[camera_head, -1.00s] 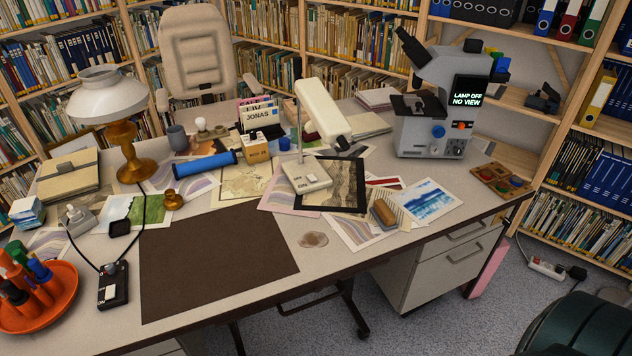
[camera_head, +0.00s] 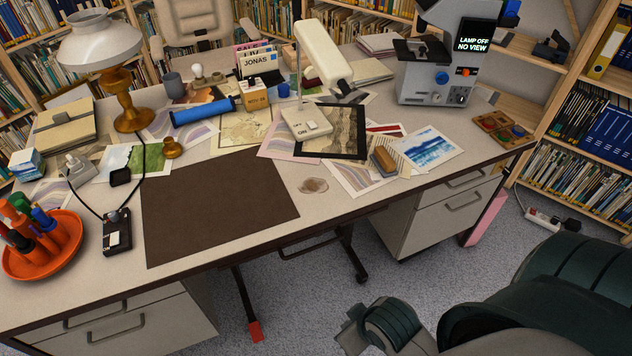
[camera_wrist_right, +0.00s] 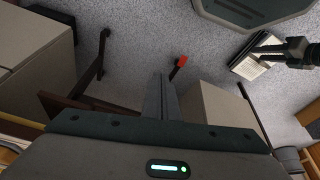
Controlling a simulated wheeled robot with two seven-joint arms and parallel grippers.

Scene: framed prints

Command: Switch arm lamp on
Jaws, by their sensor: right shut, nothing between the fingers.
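The arm lamp (camera_head: 323,52) stands on the middle of the desk, with a cream head on a thin stem. Its cream base (camera_head: 300,115) carries a pale rocker switch (camera_head: 312,126) and an "ON" label, and sits against a black-framed print (camera_head: 345,143). I see no glow from the lamp. My right gripper (camera_wrist_right: 160,80) shows in the right wrist view, shut and empty, over the floor and away from the lamp. In the head view my right arm is low at the right, in front of the desk.
A brass table lamp (camera_head: 127,105) with a corded switch (camera_head: 116,235) stands at the left. An orange tray (camera_head: 70,258) of markers is at the front left. A microscope (camera_head: 437,75) reads "LAMP OFF NO VIEW". The brown desk mat (camera_head: 215,205) is bare.

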